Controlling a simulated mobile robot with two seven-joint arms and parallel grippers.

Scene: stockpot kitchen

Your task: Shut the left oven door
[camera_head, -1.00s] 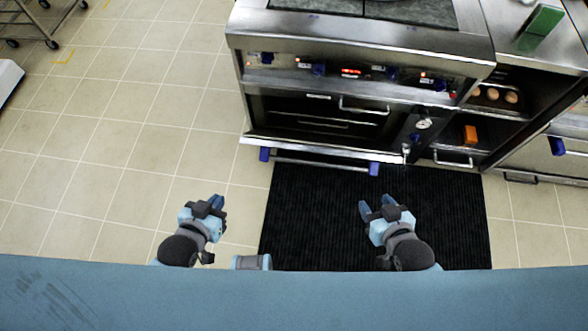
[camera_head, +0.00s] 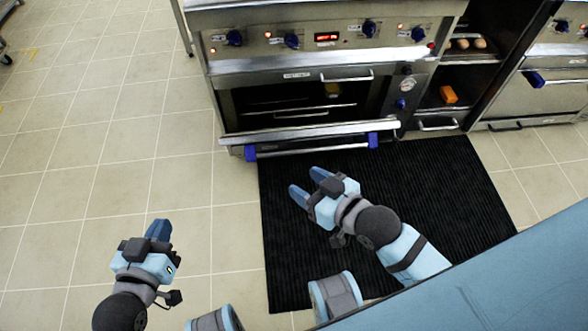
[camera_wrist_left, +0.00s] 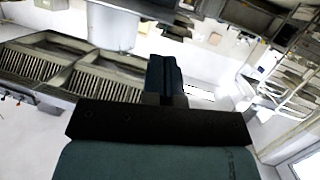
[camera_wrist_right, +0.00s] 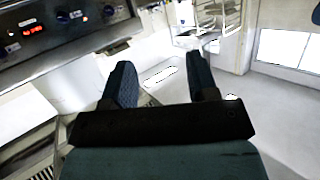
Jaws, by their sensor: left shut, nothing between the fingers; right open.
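The left oven door (camera_head: 290,133) is tilted open at the front of the steel oven, and the dark cavity with its racks shows above it. Its long handle bar (camera_head: 315,149) has blue ends and runs along the door's outer side. My right gripper (camera_head: 307,182) is open and empty, in front of and below the handle, apart from it in the picture. Its spread fingers also show in the right wrist view (camera_wrist_right: 160,80). My left gripper (camera_head: 158,230) is shut and empty over the tiles, left of the mat. Its closed fingers show in the left wrist view (camera_wrist_left: 166,75).
A black ribbed mat (camera_head: 420,190) lies on the floor before the oven. The control panel (camera_head: 325,38) with blue knobs is above the door. An open shelf with an orange box (camera_head: 448,95) and another oven door (camera_head: 555,88) are at right. Tiled floor at left is clear.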

